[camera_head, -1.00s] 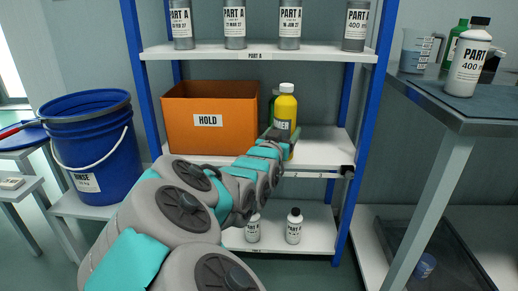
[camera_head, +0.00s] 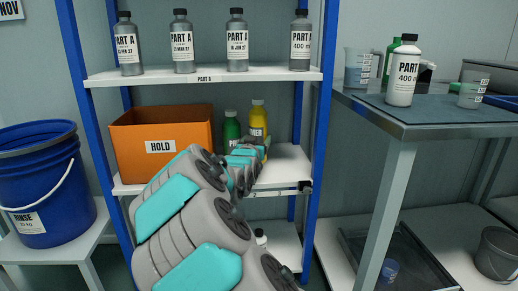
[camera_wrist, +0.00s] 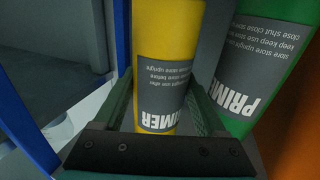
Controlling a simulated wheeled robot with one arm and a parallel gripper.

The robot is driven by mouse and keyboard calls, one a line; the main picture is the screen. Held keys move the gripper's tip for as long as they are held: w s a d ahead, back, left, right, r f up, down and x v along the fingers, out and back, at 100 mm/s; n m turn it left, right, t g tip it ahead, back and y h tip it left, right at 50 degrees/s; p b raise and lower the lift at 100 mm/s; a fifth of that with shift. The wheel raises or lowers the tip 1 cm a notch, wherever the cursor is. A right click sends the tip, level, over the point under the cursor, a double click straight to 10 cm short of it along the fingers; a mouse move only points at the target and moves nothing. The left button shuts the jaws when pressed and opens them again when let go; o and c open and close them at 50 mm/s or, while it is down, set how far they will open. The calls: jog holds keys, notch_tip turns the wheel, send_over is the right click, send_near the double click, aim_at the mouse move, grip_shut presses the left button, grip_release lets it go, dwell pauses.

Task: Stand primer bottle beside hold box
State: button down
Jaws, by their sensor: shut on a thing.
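The yellow primer bottle (camera_head: 258,118) is upright over the middle shelf, right of the orange hold box (camera_head: 190,150). A green bottle (camera_head: 231,126) stands between them. In the wrist view the yellow bottle (camera_wrist: 166,60) and the green bottle (camera_wrist: 255,75) both have PRIMER labels and are close side by side. My gripper (camera_wrist: 160,105) is shut on the yellow bottle, one finger on each side. In the head view my gripper (camera_head: 258,151) and arm hide the bottle's lower part. I cannot tell whether its base touches the shelf.
The middle shelf (camera_head: 285,165) is clear to the right of the yellow bottle, up to the blue post (camera_head: 318,130). Several PART A bottles (camera_head: 183,45) stand on the shelf above. A bench (camera_head: 440,125) with bottles and a beaker stands at right, a blue bucket (camera_head: 40,180) at left.

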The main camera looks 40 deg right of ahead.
jog(key=shift+x, duration=0.8)
jog(key=shift+s+f+b, duration=0.1)
jog(key=shift+f+b, duration=0.35)
jog(key=shift+f, duration=1.3)
jog(key=shift+f, duration=0.1)
grip_release()
jog(key=shift+s+a, duration=0.15)
jog(key=shift+a, duration=0.1)
jog(key=v, duration=1.1)
jog(key=shift+s+p, duration=0.3)
